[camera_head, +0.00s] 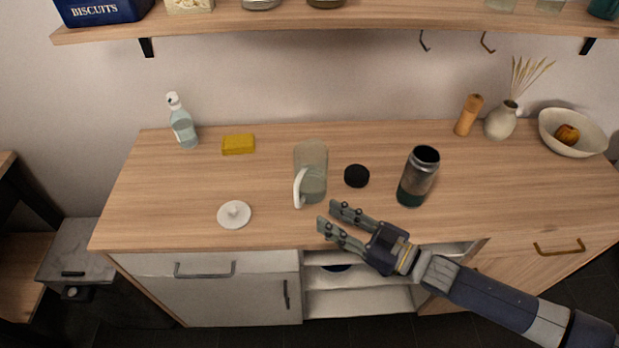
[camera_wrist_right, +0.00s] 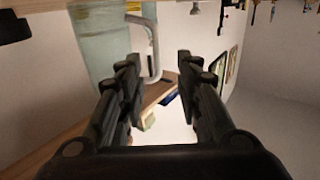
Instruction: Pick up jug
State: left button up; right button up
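The jug (camera_head: 313,166) is a clear, greenish glass vessel with a pale handle, standing upright on the wooden counter in the head view. Its handle faces the front left. My right gripper (camera_head: 326,215) is open and empty, in front of and slightly right of the jug, apart from it. In the right wrist view the jug (camera_wrist_right: 100,42) is at upper left, with its handle (camera_wrist_right: 156,50) ahead of the gap between the open fingers (camera_wrist_right: 160,75). A round white lid with a knob (camera_head: 234,214) lies left of the jug. My left gripper is not in view.
A dark jar (camera_head: 418,177) and a black lid (camera_head: 356,176) stand right of the jug. A yellow sponge (camera_head: 238,144) and spray bottle (camera_head: 183,125) are at back left. A pepper mill (camera_head: 468,115), vase (camera_head: 501,121) and bowl (camera_head: 573,145) are at back right. A shelf (camera_head: 380,19) hangs above.

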aim_at(296, 195)
jog(key=shift+w+r, duration=0.1)
jog(key=p+x, duration=0.1)
jog(key=x, duration=0.4)
jog(key=shift+w+r, duration=0.1)
jog(key=shift+w, duration=0.05)
jog(key=x, duration=0.1)
jog(key=p+x, duration=0.1)
jog(key=x, duration=0.1)
jog(key=p+x, duration=0.1)
jog(key=shift+w+a+r, duration=0.3)
jog(key=shift+r, duration=0.1)
jog(key=shift+w+a+f, duration=0.1)
jog(key=shift+w+a, duration=0.05)
jog(key=shift+a, duration=0.05)
grip_shut()
